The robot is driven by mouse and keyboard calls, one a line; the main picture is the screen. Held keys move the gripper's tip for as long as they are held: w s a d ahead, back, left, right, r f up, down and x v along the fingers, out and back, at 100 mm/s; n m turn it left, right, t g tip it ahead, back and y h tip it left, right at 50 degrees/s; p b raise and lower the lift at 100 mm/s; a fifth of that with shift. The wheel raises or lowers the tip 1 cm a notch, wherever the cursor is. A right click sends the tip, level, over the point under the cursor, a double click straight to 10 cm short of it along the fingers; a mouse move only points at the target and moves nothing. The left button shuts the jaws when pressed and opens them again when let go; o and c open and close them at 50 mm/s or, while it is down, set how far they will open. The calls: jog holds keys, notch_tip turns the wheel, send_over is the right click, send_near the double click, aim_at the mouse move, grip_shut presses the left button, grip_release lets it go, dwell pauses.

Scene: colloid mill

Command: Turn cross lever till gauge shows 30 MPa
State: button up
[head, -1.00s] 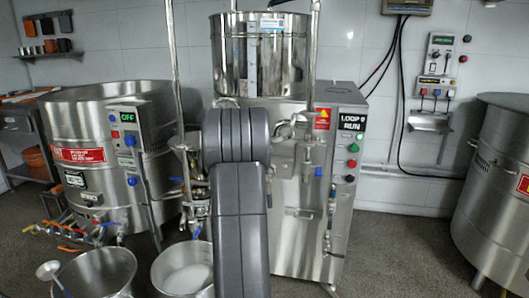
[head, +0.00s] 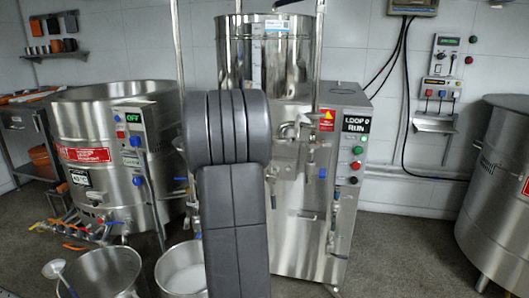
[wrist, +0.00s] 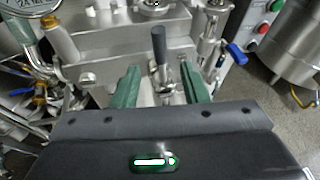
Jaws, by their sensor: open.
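My gripper (wrist: 162,88) shows in the wrist view with its two green fingers spread open. A lever with a dark grip (wrist: 159,45) and a steel stem stands between and just beyond the fingers; they do not appear closed on it. I cannot tell whether it is one arm of the cross lever. A round gauge (wrist: 22,8) is cut off at the top left corner, and its needle and reading cannot be made out. In the head view my arm hides my gripper and the lever area in front of the steel mill (head: 290,230).
The mill's panel (head: 357,124) reads LOOP 0 RUN. A steel vat (head: 90,120) with a control box stands left, another vat (head: 500,200) right. A bucket (head: 105,268) and a white-lined pail (head: 182,270) stand on the floor. A blue-handled valve (wrist: 238,53) lies right of my gripper.

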jog(key=v, duration=0.4)
jog(key=b+x, duration=0.1)
jog(key=x, duration=1.2)
jog(key=shift+w+d+f, duration=0.15)
jog(key=shift+w, duration=0.2)
jog(key=shift+s, duration=0.15)
